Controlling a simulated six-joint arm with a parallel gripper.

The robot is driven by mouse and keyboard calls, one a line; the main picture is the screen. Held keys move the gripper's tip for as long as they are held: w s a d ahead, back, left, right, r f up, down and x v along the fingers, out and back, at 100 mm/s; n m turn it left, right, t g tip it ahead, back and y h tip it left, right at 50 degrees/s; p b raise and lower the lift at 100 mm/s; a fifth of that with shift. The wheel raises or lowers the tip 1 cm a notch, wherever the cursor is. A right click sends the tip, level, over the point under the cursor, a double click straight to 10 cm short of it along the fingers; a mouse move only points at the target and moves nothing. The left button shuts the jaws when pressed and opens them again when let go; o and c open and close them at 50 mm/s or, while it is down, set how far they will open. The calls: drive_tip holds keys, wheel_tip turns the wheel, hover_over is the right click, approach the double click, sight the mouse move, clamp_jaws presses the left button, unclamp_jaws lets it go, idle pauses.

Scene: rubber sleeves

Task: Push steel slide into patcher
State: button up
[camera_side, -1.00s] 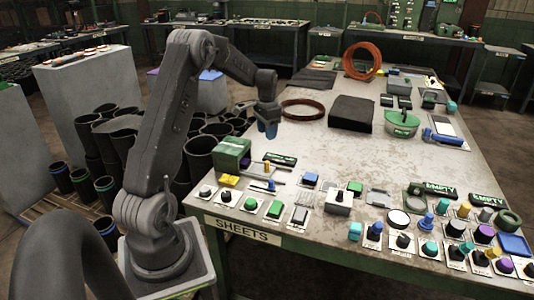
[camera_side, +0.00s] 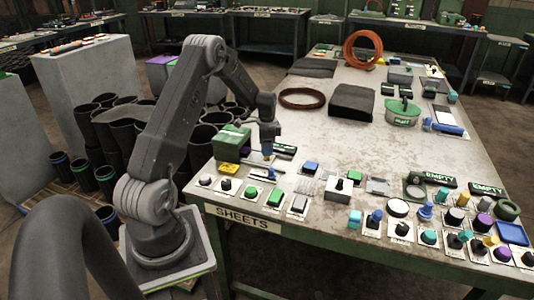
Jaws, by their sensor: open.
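A green box-shaped machine (camera_side: 231,142), likely the patcher, stands at the left edge of the table. A thin grey metal strip (camera_side: 256,167), likely the steel slide, lies beside its right side, partly hidden by my gripper. My gripper (camera_side: 267,156) points down just right of the green machine, over the strip's area. Its fingers are small in the picture, and I see nothing held between them. Whether the fingers touch the strip or a small yellow and blue part there, I cannot tell.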

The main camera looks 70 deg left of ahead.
drive_tip(key=shift+f, duration=1.45)
clamp_jaws()
